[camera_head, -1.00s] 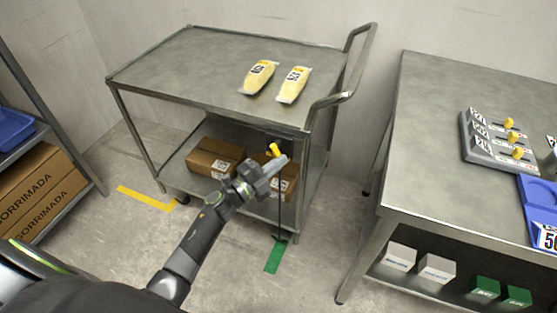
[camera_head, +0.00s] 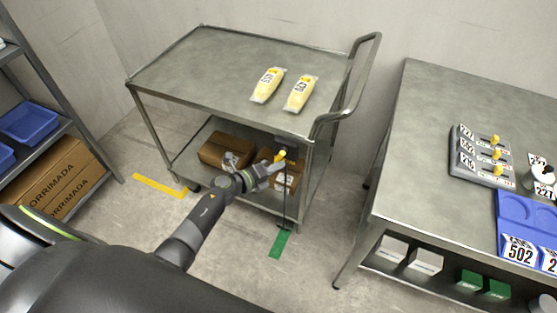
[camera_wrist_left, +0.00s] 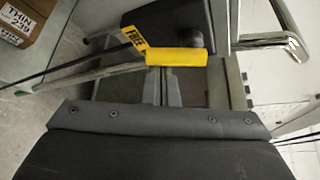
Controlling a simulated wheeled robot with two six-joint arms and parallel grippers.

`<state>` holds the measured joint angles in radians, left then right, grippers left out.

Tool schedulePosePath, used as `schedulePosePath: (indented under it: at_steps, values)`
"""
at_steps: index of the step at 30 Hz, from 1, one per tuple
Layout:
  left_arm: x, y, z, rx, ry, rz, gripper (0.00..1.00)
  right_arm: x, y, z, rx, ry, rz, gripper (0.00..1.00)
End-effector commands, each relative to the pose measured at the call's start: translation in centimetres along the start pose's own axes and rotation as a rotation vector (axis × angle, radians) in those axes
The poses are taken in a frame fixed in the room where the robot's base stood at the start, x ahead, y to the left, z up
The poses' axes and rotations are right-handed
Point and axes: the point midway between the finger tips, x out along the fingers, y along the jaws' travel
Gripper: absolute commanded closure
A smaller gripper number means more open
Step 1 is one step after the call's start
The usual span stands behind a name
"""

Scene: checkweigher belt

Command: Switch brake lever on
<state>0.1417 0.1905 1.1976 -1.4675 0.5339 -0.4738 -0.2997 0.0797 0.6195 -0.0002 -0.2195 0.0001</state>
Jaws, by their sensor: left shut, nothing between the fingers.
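The brake lever's yellow handle (camera_head: 280,156) is at the right end of the metal cart (camera_head: 222,62), below its top. It fills the upper middle of the left wrist view (camera_wrist_left: 177,57), beside a yellow tag (camera_wrist_left: 135,38) reading "FREE". My left gripper (camera_head: 274,167) is at the handle, its fingers shut with nothing between them. In the left wrist view the fingertips (camera_wrist_left: 162,85) point at the handle's underside; whether they touch it, I cannot tell. My right gripper is not in view.
Two yellow packs (camera_head: 267,85) lie on the cart top. Cardboard boxes (camera_head: 225,151) stand on its lower shelf. A metal table (camera_head: 425,130) with yellow-knobbed switches (camera_head: 495,140) is at the right. A shelf with blue bins (camera_head: 28,122) is at the left.

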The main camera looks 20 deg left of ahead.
Motion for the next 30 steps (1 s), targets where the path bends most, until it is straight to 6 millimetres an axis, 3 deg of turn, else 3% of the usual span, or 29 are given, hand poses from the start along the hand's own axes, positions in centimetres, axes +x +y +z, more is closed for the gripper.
schedulePosePath:
  at_steps: [1,9,30]
  values:
    - [-0.1,-0.4,0.2,0.024,0.000,0.015,1.00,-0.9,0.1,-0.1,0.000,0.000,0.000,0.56]
    - [-0.2,-0.1,0.4,0.116,0.000,0.068,1.00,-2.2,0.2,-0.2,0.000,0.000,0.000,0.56]
    - [-0.2,0.2,0.4,0.143,0.000,0.084,1.00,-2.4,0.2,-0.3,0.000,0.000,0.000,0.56]
